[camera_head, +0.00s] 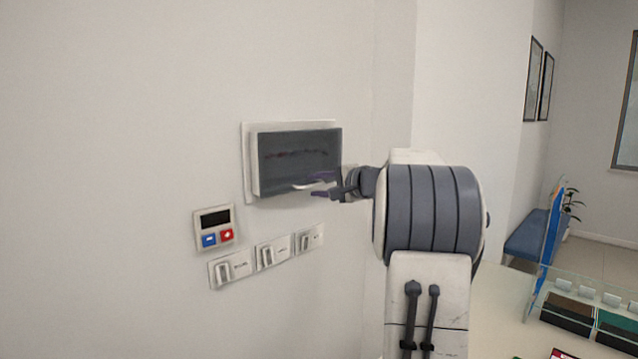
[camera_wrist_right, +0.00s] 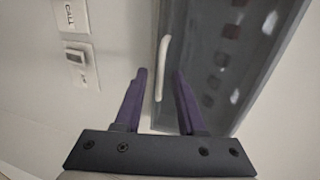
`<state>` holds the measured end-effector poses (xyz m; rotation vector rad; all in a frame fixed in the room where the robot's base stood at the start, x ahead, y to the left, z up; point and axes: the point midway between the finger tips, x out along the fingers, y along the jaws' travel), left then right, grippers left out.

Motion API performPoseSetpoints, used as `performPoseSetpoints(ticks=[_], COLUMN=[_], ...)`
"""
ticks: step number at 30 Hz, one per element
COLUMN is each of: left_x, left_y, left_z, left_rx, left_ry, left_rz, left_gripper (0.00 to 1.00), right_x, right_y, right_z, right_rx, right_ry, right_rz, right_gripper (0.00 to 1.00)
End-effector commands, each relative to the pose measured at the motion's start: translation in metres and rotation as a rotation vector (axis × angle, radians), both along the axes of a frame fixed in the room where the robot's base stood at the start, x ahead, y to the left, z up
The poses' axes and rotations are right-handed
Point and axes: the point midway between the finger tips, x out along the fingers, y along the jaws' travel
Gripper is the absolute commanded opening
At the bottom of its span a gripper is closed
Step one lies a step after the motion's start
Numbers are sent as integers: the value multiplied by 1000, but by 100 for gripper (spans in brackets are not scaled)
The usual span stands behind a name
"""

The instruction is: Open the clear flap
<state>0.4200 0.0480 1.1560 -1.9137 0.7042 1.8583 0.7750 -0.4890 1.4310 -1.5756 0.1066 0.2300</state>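The clear flap (camera_head: 299,158) is a dark see-through cover on a white wall box (camera_head: 255,165). It looks closed over the box front. A pale handle (camera_head: 314,185) runs along its lower edge. My right gripper (camera_head: 325,186) is at the flap's lower right, by the handle. In the right wrist view its purple fingers (camera_wrist_right: 160,80) are apart, with the handle (camera_wrist_right: 162,68) in the gap between them near the tips. The flap (camera_wrist_right: 225,60) fills the upper right there. I cannot tell whether a finger touches the handle. My left gripper is not in view.
A small panel (camera_head: 215,227) with a display and blue and red buttons is on the wall below left. Several labelled switches (camera_head: 272,253) sit below the box. A counter with a glass-fronted tray (camera_head: 585,311) is at the lower right.

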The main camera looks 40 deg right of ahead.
Motion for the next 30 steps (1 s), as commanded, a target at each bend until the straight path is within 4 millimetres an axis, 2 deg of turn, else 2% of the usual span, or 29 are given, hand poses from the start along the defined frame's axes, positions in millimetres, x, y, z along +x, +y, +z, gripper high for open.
performPoseSetpoints(ticks=[4,5,7,8,30], left_x=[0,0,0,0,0], left_y=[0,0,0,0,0], left_z=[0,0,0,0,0], left_rx=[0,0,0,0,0], left_ry=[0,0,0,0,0], left_rz=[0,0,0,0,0], left_gripper=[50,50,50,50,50], right_x=[0,0,0,0,-1], right_y=[0,0,0,0,0], right_z=[0,0,0,0,0], right_rx=[0,0,0,0,0], right_ry=[0,0,0,0,1], right_rz=[0,0,0,0,0], right_gripper=[39,32,5,0,0])
